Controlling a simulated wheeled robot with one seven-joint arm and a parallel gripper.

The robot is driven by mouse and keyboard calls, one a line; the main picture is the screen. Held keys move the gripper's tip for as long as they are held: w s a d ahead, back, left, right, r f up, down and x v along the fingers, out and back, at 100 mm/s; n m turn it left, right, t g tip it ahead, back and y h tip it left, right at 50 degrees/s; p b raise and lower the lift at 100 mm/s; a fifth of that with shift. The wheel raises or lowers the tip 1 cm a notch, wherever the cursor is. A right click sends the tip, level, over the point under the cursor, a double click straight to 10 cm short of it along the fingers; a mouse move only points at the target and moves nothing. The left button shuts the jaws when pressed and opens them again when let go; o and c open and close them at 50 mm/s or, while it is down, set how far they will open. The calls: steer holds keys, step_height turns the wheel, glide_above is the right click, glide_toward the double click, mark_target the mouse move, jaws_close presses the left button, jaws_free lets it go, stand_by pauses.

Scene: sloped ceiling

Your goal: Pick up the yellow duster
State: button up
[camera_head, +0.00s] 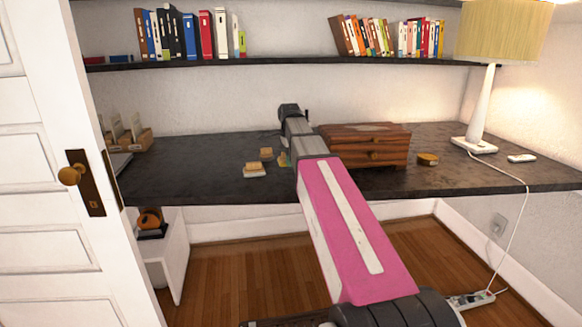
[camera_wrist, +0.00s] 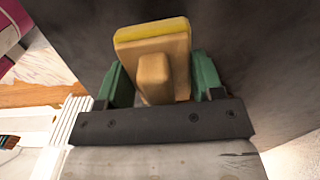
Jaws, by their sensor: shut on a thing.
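The yellow duster (camera_wrist: 152,50) has a tan wooden body with a raised grip and a yellow pad along its far edge. In the wrist view my gripper (camera_wrist: 162,78) has its green fingers on either side of the duster and is shut on it. In the head view my arm reaches over the dark desk, and a small part of the duster (camera_head: 284,159) shows beside it. My fingertips are mostly hidden there. I cannot tell whether the duster touches the desk.
Two similar blocks, one pale-bottomed (camera_head: 254,171) and one tan (camera_head: 266,154), lie left of my arm. A wooden box (camera_head: 365,147) stands close on the right. Another block (camera_head: 427,158) and a lamp (camera_head: 481,110) are farther right. A book shelf (camera_head: 280,63) hangs above.

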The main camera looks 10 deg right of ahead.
steer(key=s+a+r, duration=0.4)
steer(key=a+r, duration=0.2)
steer(key=a, duration=0.4)
steer(key=shift+a+r, duration=0.15)
